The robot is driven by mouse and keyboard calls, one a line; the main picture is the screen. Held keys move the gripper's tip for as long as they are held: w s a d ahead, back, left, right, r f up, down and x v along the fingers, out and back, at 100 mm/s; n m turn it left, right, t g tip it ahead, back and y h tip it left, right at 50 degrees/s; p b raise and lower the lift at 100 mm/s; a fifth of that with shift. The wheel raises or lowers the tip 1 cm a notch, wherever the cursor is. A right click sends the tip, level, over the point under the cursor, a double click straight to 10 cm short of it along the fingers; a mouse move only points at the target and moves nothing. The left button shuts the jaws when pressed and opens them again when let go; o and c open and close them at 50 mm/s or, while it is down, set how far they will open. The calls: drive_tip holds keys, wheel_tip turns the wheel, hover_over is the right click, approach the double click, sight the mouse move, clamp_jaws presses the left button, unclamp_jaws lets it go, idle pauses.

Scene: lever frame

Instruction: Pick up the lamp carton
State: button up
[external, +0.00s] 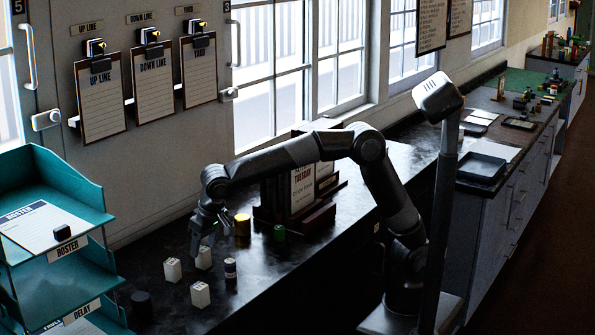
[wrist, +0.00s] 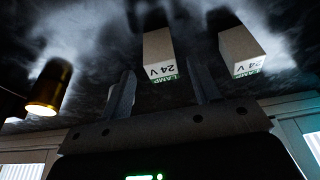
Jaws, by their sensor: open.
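Three small white cartons stand on the dark counter in the external view: one under my gripper (external: 204,258), one to its left (external: 172,270) and one nearer the camera (external: 200,294). In the wrist view a carton marked "LAMP 24 V" (wrist: 160,55) lines up between my fingers, beyond their tips; a second carton with a similar label (wrist: 242,54) is to the right. My gripper (external: 204,240) points down above the cartons, open and empty; its two fingers also show in the wrist view (wrist: 163,92). I cannot tell the exact gap to the carton.
A purple-and-white cylinder (external: 230,268) stands close right of the cartons. A yellow cylinder (external: 242,226), a green one (external: 279,233) and a black one (external: 141,304) are also on the counter. Teal trays (external: 65,255) rise at left; a dark wooden rack (external: 318,219) stands behind.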

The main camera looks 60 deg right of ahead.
sight(203, 248)
drive_tip(key=shift+x, duration=1.95)
drive_tip(key=shift+a, duration=0.1)
drive_tip(key=shift+c, duration=0.6)
drive_tip(key=c, duration=0.9)
